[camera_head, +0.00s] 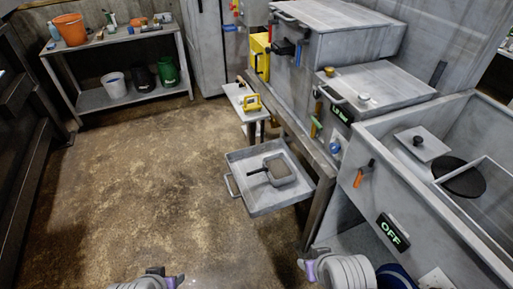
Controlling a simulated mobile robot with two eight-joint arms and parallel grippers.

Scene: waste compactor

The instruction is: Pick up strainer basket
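The strainer basket looks to be the small square pan with a dark mesh-like inside (284,171) and a short dark handle pointing left. It sits in a shallow grey metal tray (244,201), toward the tray's back right. The tray has a wire handle on its left side. My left gripper (172,280) shows only in part at the bottom edge, left of centre, well in front of the tray. My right gripper (309,267) is at the bottom edge, right of centre, apart from the tray and basket. Neither gripper's fingers show clearly.
A grey sink unit (365,203) with an OFF display (393,232) stands at the right. The grey compactor machine (330,70) is behind the tray. A small side table (236,92) holds a yellow item. A shelf (125,38) with buckets stands at back left. The floor left of the tray is clear.

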